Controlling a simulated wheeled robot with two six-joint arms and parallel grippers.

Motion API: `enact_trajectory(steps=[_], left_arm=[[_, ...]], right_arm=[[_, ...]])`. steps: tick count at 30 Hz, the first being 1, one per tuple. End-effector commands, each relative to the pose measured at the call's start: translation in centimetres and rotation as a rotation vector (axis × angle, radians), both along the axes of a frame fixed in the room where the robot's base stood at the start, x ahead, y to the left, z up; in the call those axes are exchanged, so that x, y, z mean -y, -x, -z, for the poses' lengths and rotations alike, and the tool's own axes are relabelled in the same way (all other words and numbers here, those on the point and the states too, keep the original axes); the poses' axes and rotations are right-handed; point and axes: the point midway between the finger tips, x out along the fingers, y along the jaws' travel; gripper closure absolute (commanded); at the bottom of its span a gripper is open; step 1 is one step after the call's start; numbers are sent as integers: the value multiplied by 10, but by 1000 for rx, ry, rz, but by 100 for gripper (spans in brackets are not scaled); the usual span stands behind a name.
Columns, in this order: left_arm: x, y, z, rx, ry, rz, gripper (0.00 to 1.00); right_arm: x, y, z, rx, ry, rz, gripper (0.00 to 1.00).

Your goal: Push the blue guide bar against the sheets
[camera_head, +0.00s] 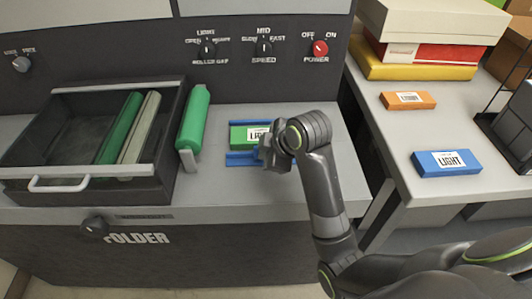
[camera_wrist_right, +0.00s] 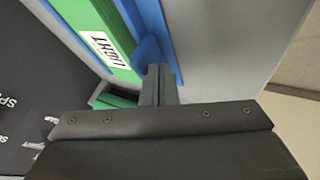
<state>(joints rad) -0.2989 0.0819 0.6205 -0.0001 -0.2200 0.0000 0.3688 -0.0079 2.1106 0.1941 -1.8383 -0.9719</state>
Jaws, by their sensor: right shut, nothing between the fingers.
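The blue guide bar (camera_head: 240,159) lies on the grey machine top, along the near side of the green sheets (camera_head: 238,137), which carry a white LIGHT label. A second blue strip (camera_head: 250,123) runs along their far side. My right gripper (camera_head: 270,156) is shut and empty at the bar's right end and hides part of it. In the right wrist view the shut fingertips (camera_wrist_right: 158,85) are at a raised tab on the blue bar (camera_wrist_right: 152,22), with the green sheets (camera_wrist_right: 104,40) beside it. I cannot tell whether bar and sheets touch. My left gripper is out of view.
A green roller (camera_head: 193,118) and a dark tray (camera_head: 90,180) with a white handle are to the left. A control panel with knobs (camera_head: 264,48) rises behind. A side table at right holds a blue LIGHT pack (camera_head: 446,163) and an orange pack (camera_head: 407,100).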

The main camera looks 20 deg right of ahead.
Motion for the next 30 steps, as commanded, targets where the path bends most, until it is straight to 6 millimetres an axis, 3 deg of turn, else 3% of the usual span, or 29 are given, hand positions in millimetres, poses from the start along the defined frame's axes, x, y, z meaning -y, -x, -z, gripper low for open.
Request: enact_trajectory(steps=[9, 15, 30], left_arm=[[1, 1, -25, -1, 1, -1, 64], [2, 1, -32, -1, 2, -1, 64], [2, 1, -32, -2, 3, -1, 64]], right_arm=[[10, -34, -5, -2, 2, 0, 100], [15, -53, -2, 0, 1, -1, 100], [16, -57, -3, 8, 1, 2, 100]])
